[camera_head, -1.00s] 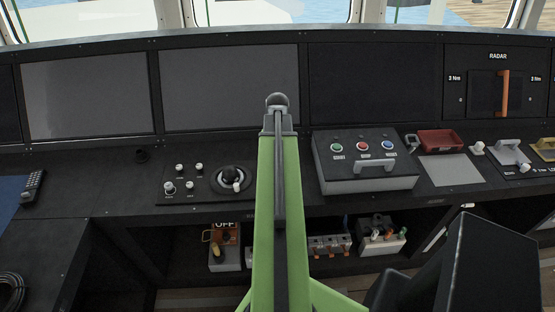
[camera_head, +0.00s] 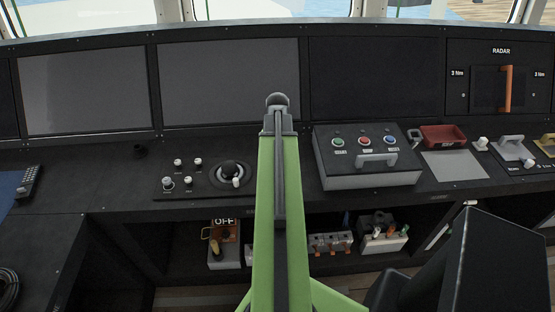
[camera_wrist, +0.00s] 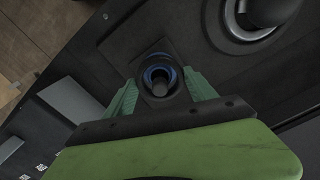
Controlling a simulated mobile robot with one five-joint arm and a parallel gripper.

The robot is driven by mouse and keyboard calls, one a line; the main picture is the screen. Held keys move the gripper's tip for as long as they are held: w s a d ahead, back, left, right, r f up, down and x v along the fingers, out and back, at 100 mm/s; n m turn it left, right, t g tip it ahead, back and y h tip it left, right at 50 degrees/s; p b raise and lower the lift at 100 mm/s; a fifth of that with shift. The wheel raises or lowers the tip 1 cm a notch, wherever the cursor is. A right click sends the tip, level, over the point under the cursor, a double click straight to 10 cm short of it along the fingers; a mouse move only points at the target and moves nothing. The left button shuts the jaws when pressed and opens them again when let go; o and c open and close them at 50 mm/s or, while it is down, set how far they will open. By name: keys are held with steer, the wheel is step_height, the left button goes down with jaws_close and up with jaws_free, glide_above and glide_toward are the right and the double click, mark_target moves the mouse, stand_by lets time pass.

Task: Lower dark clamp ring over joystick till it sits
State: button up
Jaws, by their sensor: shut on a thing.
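In the wrist view, my gripper (camera_wrist: 160,92) has its two green fingers on either side of a dark ring (camera_wrist: 145,77) with blue showing inside. A short dark upright stick (camera_wrist: 160,87), which looks like the joystick, shows within the ring's opening. A dark square plate lies around or under them. The view is nearly straight down, so I cannot tell the ring's height or whether it rests on the base. In the head view my arm hides the gripper, ring and joystick.
A round control (camera_head: 230,172) with a pale lever is left of my arm; it also shows in the wrist view (camera_wrist: 262,12). A button box (camera_head: 368,157) with a handle stands to the right.

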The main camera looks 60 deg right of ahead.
steer(key=shift+f, duration=0.1)
stand_by(0.4)
steer(key=shift+f+b, duration=1.6)
steer(key=shift+b, duration=0.1)
steer(key=shift+r, duration=0.1)
steer(key=o, duration=1.5)
step_height(320, 180, up, 17)
steer(key=p, duration=1.7)
steer(key=shift+r+p, duration=0.2)
steer(key=shift+p, duration=0.1)
